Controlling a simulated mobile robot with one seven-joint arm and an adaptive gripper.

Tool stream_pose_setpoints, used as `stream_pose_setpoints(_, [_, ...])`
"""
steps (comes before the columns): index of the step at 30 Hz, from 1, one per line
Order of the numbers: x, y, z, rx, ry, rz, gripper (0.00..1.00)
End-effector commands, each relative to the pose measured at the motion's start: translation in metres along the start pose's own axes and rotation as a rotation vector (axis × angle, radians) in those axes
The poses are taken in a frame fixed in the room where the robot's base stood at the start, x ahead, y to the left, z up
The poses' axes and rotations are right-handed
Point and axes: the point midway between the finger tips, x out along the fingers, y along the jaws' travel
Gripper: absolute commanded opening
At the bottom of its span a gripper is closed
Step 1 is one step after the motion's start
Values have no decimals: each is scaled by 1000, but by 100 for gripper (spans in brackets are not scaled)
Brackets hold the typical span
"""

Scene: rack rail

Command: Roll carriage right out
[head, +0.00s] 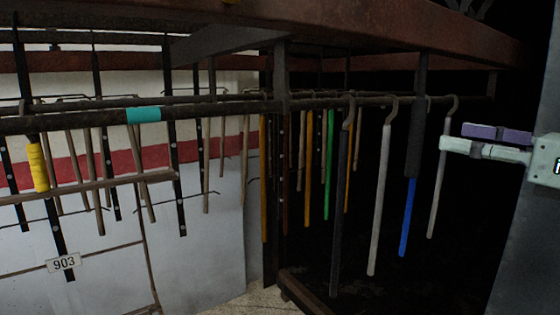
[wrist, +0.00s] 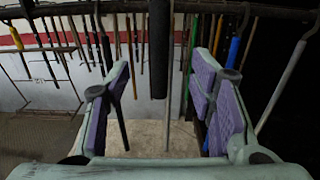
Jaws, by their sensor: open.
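A dark horizontal rail (head: 215,107) runs across under the rusty frame, with many rods and hooked bars hanging from it. A teal band (head: 144,115) marks the rail at left. I cannot tell for sure which part is the carriage. A thick black sleeve (head: 416,130) hangs upright at right, with a blue rod (head: 407,215) below it in the head view. My gripper (head: 455,137) is at the right, pointing left, open and empty. In the wrist view a black sleeve (wrist: 160,48) stands between the open purple-padded fingers, apparently beyond them.
Grey hooked bars (head: 380,200) hang close to my gripper; another (head: 438,180) is just left of it. At left are a yellow sleeve (head: 38,167), dark drilled straps and a 903 tag (head: 63,263). The rusty beam (head: 420,25) crosses overhead. Open floor (wrist: 140,139) shows below.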

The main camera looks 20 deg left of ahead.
Motion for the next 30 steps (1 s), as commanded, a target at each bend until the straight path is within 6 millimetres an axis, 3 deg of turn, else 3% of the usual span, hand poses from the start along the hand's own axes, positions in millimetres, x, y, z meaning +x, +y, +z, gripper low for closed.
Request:
stream_pose_setpoints(7, [42,2,0,-1,1,4,50])
stream_pose_setpoints(14, [42,0,0,-1,1,1,50])
stream_pose_setpoints(30, [66,0,0,-1,1,1,50])
